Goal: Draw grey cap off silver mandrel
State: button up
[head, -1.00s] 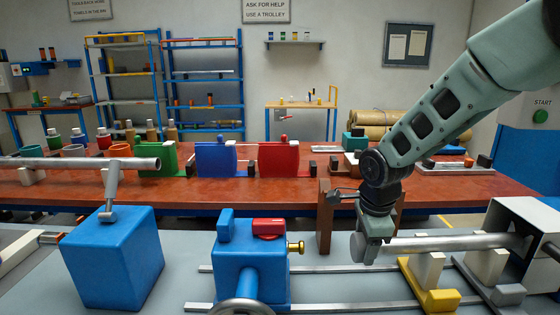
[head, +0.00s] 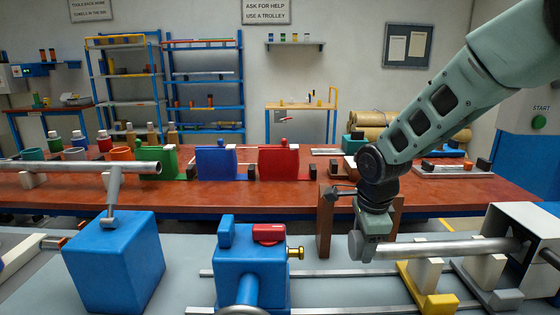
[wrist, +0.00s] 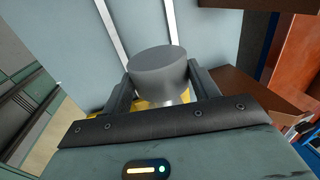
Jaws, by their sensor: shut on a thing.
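The grey cap (head: 356,245) is a short cylinder at the left end of the silver mandrel (head: 450,249), a long level bar. In the wrist view the cap (wrist: 158,66) shows its round grey end between the two dark fingers. My gripper (head: 371,246) is shut on the cap, with the fingers on either side of it. A small bright piece of the mandrel (wrist: 182,98) shows just behind the cap. The gripper body hides the joint between cap and mandrel, so I cannot tell how far the cap sits on it.
A yellow-footed support (head: 432,300) and a white housing (head: 522,222) carry the mandrel at the right. A blue tailstock (head: 250,275) with a red top and brass tip stands to the left. Rails run below. A brown stand (head: 325,225) is close behind my gripper.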

jog(key=shift+r+p, duration=2.05)
jog(key=shift+r, duration=0.9)
jog(key=shift+s, duration=0.1)
